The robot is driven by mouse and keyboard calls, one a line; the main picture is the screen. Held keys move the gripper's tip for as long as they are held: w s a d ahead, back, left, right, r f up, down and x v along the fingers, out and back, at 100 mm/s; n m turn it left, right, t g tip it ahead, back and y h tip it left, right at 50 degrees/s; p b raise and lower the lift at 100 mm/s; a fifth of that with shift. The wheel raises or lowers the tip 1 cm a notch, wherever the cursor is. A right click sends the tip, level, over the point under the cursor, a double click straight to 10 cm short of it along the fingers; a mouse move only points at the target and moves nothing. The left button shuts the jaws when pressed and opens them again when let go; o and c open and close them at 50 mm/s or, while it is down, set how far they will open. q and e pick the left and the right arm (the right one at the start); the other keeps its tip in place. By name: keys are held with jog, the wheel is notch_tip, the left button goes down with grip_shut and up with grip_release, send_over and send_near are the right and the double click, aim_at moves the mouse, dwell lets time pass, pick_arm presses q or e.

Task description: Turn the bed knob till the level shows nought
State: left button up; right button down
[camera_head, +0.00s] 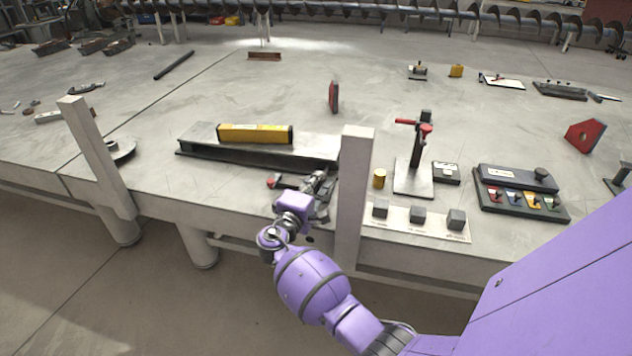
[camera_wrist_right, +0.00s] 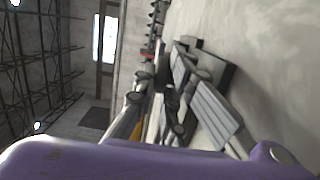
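A yellow level (camera_head: 255,133) lies along the top of a long grey metal bed (camera_head: 200,140) at the middle of the table. Its reading is too small to make out. My right gripper (camera_head: 322,180) is at the bed's near right end, by the table's front edge. Its grey fingers also show in the right wrist view (camera_wrist_right: 168,85), seen edge-on. I cannot tell whether they are parted or touch anything. A small red part (camera_head: 272,182) shows just left of the gripper. I cannot make out the bed knob; the gripper may cover it. My left gripper is not in view.
A pale upright post (camera_head: 352,200) stands close to the right of my gripper, and another post (camera_head: 98,155) is further left. Right of it are a brass cylinder (camera_head: 379,178), a stand with red clamp (camera_head: 415,155), grey cubes (camera_head: 418,215) and a dark tray (camera_head: 520,205).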

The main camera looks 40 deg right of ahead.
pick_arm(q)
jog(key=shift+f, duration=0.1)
